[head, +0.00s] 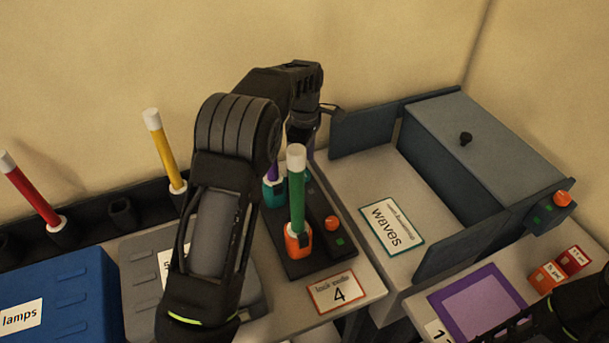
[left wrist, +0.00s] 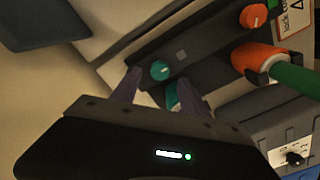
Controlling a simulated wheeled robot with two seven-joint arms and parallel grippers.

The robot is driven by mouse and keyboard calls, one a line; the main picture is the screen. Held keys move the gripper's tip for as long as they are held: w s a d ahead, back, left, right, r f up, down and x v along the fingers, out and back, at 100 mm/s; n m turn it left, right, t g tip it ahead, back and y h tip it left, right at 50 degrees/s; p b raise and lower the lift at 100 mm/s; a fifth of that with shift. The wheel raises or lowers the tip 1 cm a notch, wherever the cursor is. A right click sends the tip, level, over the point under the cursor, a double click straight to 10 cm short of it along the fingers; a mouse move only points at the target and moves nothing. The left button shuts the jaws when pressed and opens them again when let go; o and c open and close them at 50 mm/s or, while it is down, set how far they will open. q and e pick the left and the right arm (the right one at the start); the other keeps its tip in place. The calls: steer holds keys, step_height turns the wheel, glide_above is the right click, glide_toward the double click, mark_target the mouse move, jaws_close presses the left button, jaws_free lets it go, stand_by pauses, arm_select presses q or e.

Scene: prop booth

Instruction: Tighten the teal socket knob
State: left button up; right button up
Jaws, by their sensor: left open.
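The teal knob (left wrist: 160,70) is a small round dial with a pale mark, on a dark base beside a grey square. I cannot make it out in the head view. My left gripper (left wrist: 163,90) is open, its purple fingers on either side of the knob's near side; I cannot tell whether they touch it. The teal socket (head: 273,194) stands on the dark base (head: 305,268), partly hidden by my left arm; part of it shows between the fingers in the left wrist view (left wrist: 172,97). No right gripper can be made out.
A green stick (head: 297,195) stands in the orange socket (head: 298,240), close to my left arm. An orange knob (head: 332,223) and green light (head: 340,241) are beside it. A grey-blue sliding box (head: 490,140) stands right. Yellow (head: 163,150) and red (head: 32,192) sticks stand left.

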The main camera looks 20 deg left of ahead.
arm_select(q)
step_height(320, 180, down, 4)
steer(key=shift+f+b, duration=0.1)
steer(key=shift+b, duration=1)
jaws_close()
